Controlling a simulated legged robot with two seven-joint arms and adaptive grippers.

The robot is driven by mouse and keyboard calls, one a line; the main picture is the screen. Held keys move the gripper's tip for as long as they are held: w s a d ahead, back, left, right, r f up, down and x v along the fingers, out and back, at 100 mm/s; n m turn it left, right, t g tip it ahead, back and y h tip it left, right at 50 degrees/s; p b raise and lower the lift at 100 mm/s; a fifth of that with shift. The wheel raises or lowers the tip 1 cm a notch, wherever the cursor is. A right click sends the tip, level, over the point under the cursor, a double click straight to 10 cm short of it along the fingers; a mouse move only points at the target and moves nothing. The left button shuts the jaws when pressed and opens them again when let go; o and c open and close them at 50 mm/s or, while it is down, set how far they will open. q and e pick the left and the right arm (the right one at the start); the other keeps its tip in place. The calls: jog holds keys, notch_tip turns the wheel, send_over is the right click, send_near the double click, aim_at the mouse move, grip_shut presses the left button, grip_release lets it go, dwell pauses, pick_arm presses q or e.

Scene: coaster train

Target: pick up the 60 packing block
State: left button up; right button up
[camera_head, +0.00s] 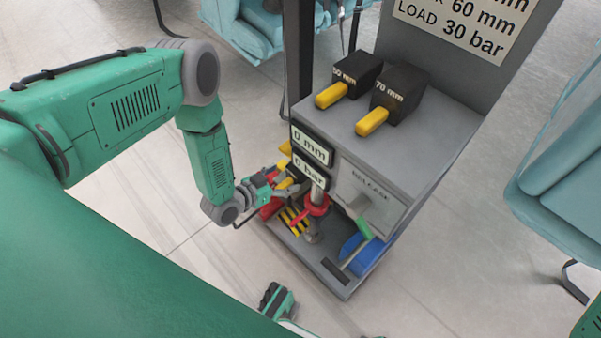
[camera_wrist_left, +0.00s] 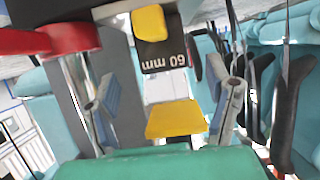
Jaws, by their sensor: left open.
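The 60 packing block shows in the left wrist view as a dark block (camera_wrist_left: 163,58) with an upside-down "60 mm" label. A yellow handle (camera_wrist_left: 177,119) stands below it, between my finger pads. In the head view a yellow handle (camera_head: 285,183) shows low at the machine's left side, and the block itself is mostly hidden. My left gripper (camera_head: 268,186) is open around this handle; its two fingers also show in the left wrist view (camera_wrist_left: 168,100), apart on either side of the handle. I cannot tell whether they touch it. My right gripper is not seen.
The grey machine (camera_head: 405,150) carries the 50 mm block (camera_head: 358,73) and the 70 mm block (camera_head: 403,92) on top. A red collar (camera_head: 317,206), a green-tipped release lever (camera_head: 364,229) and a blue pedal (camera_head: 368,257) are close by. Teal seats (camera_head: 560,190) stand to the right.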

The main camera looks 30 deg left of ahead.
aim_at(291, 173)
pick_arm(q)
jog(key=b+x, duration=0.3)
jog(key=x, duration=0.3)
jog(key=shift+w+a+f, duration=0.1)
jog(key=shift+a, duration=0.05)
jog(key=c, duration=1.6)
jog(key=shift+w, duration=0.1)
grip_shut()
